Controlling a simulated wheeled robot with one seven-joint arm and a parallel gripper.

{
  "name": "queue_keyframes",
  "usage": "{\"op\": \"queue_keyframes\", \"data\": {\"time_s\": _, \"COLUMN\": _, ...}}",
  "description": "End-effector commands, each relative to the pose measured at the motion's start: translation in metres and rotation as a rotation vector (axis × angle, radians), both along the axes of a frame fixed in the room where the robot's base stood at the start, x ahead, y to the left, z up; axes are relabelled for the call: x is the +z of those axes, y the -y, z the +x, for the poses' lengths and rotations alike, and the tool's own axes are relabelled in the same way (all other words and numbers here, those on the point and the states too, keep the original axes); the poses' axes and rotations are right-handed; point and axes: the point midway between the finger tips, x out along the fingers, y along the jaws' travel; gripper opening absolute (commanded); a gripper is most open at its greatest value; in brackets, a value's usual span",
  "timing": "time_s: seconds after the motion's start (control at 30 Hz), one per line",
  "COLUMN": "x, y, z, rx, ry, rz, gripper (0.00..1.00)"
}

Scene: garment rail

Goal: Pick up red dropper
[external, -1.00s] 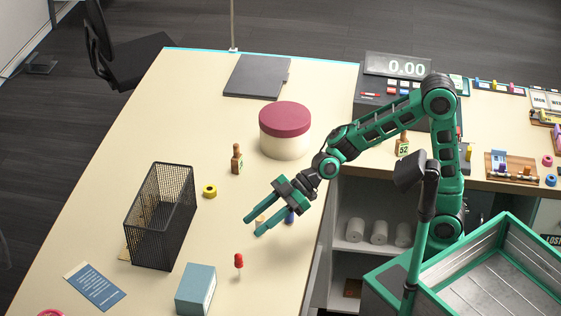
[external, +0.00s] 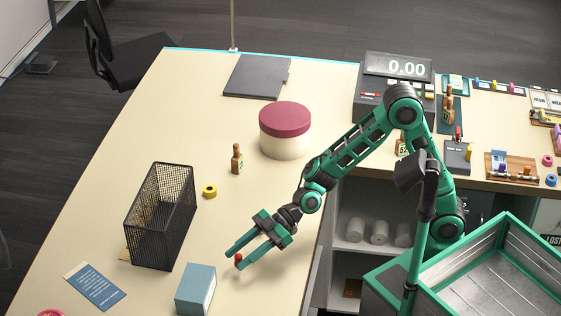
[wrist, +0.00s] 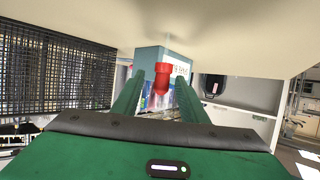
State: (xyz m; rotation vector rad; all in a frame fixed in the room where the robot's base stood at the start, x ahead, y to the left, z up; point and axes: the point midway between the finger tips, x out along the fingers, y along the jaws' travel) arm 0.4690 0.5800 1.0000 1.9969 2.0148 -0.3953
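I cannot tell whether either finger touches the dropper. The dropper's lower part is mostly hidden by a finger in the external view.
A yellow roll (external: 209,191), a brown bottle (external: 237,159) and a red-lidded round box (external: 285,132) are farther back. The table's middle is clear.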

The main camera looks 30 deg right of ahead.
Motion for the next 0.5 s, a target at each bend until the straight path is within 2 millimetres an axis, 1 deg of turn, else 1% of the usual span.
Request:
{"op": "queue_keyframes", "data": {"time_s": 0.2, "x": -0.013, "y": -0.029, "z": -0.002, "rx": 0.003, "ry": -0.001, "rz": -0.001, "gripper": 0.39}}
{"op": "queue_keyframes", "data": {"time_s": 0.3, "x": -0.017, "y": -0.038, "z": -0.002, "rx": 0.003, "ry": -0.001, "rz": -0.001, "gripper": 0.39}}
{"op": "queue_keyframes", "data": {"time_s": 0.5, "x": -0.018, "y": -0.043, "z": -0.001, "rx": 0.000, "ry": 0.000, "rz": -0.001, "gripper": 0.39}}
